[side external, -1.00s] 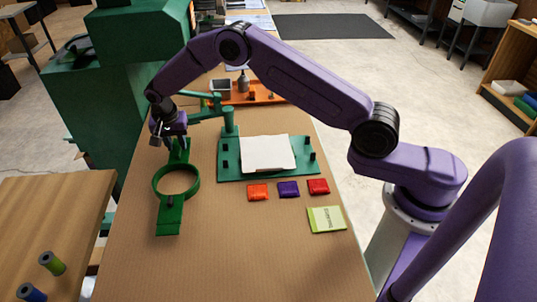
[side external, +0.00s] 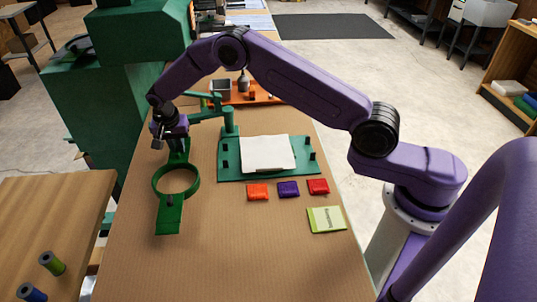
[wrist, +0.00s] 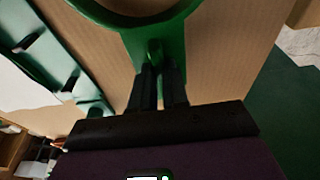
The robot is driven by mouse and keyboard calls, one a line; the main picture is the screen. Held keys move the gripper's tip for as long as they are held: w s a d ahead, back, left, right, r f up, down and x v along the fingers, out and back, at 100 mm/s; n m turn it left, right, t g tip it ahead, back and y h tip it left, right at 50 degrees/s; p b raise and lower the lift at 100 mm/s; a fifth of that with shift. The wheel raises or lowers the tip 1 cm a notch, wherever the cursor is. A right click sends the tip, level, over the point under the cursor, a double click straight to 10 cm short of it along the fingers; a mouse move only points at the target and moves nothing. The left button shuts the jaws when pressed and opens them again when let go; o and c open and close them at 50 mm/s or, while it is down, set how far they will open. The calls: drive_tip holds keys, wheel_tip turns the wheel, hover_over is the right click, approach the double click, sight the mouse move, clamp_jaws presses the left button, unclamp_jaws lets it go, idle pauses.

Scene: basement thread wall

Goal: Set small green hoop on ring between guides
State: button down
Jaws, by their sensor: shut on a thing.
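A green ring (side external: 190,190) lies level over the left part of the tabletop, with a flat green plate (side external: 169,220) and a small dark peg at its near end. In the wrist view a green hoop rim (wrist: 110,14) shows at the top, with a raised green tab (wrist: 154,47). My gripper (wrist: 157,70) is shut on this tab; in the side view my gripper (side external: 159,143) is at the ring's far end. I cannot tell hoop from ring beneath, or whether they touch. The guides are not clearly seen.
A green frame (side external: 229,171) with a white sheet (side external: 266,153) and dark posts stands right of the ring. Red, purple and orange packets (side external: 258,192) and a green card (side external: 326,219) lie nearer. An orange tray (side external: 265,97) is behind. The near tabletop is clear.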

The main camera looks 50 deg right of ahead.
drive_tip(key=shift+r, duration=2.35)
